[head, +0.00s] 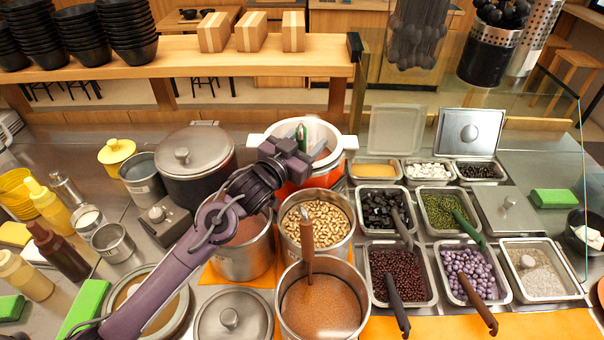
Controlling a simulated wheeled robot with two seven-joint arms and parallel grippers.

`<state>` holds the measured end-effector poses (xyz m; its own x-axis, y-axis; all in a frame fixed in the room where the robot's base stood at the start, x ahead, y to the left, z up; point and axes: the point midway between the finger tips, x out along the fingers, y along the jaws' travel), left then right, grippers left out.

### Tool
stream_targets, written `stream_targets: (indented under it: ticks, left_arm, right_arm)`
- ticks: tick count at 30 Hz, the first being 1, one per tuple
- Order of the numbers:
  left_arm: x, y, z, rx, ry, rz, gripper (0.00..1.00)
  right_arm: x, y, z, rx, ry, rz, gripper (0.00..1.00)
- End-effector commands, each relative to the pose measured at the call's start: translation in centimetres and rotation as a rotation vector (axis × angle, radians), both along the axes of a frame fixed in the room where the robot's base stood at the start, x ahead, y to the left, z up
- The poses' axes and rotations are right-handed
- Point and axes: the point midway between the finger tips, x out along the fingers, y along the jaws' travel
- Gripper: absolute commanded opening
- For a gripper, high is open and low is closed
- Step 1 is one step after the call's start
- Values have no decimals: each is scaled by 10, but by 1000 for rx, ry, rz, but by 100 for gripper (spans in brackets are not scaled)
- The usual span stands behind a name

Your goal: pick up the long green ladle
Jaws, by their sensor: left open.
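A green ladle handle (301,137) stands up at the orange and white pot (338,146), in the upper middle of the head view. Its lower part is hidden behind my gripper or inside the pot. My left gripper (308,150) is over the near left part of this pot, right by the green handle. It is open, and I cannot tell whether it touches the handle. A shorter green-handled spoon (469,229) lies in the tray of green beans (421,189) to the right. My right gripper is not in view.
A lidded dark pot (193,165) stands left of my arm. A pot of pale beans (287,208) and a pot of brown grain (282,300) with an upright brown handle stand in front. Several topping trays fill the right. A wooden shelf (200,58) runs behind.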

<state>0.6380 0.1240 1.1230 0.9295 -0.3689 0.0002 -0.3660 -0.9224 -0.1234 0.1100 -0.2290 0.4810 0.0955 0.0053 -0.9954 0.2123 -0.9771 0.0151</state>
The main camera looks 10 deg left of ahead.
Motion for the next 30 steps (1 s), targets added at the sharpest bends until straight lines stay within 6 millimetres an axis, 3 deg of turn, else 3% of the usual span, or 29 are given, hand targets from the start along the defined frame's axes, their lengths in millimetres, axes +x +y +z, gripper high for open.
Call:
stream_targets:
  ticks: [2,12,23,30]
  left_arm:
    - [0,0,0,0,0,0,46]
    - [0,1,0,0,0,1,1]
    - [0,1,4,0,-2,1,0]
    - [0,1,30,0,-7,1,0]
  right_arm:
    - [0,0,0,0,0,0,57]
    - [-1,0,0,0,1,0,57]
    - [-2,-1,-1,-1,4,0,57]
    - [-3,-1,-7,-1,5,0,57]
